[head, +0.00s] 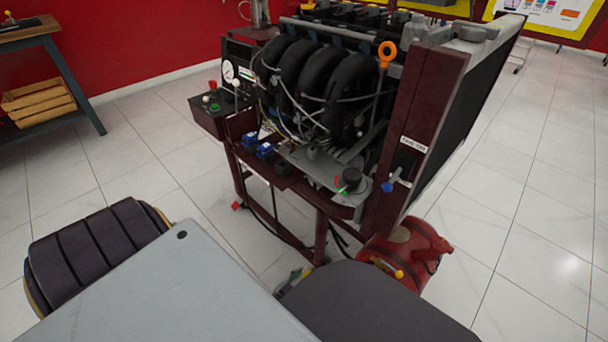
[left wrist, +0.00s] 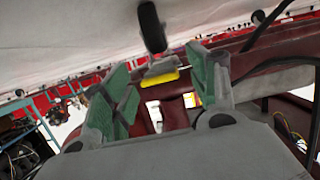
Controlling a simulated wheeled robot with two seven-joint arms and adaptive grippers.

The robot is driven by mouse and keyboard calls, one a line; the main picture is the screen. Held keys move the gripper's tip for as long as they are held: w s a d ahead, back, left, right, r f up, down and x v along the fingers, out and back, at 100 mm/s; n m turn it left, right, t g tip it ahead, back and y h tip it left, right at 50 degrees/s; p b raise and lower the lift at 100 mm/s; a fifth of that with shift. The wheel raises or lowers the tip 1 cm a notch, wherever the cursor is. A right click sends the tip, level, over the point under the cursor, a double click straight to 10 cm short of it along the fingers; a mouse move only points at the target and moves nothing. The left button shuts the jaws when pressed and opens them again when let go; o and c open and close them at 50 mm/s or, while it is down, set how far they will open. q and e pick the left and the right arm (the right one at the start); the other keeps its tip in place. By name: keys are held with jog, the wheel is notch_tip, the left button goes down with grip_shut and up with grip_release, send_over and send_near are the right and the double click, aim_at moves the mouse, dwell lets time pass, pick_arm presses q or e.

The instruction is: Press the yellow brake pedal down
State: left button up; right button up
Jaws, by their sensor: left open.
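The yellow brake pedal (left wrist: 160,80) shows in the left wrist view as a yellow-edged grey pad below a dark round-ended part. My left gripper (left wrist: 158,62) is open, its green-padded fingers on either side of the pedal in that picture. The pedal appears beyond the fingers; I cannot tell whether anything touches. In the head view, only a small grey part of my left gripper (head: 291,281) shows low in the middle, beside the engine stand, mostly hidden by my own body. The pedal is not clear there. My right gripper is in neither view.
The dark red engine stand (head: 320,235) carries an engine (head: 320,85) and a control panel (head: 215,115). A red tank (head: 405,250) with a yellow lever stands at its lower right. A workbench (head: 45,40) is at the far left. Tiled floor is free on both sides.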

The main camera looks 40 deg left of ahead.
pick_arm(q)
jog(key=shift+s, duration=0.15)
jog(key=v, duration=1.1)
jog(key=shift+s+r, duration=0.2)
jog(key=shift+s, duration=0.1)
dwell(0.4)
jog(key=shift+a, duration=0.15)
dwell(0.6)
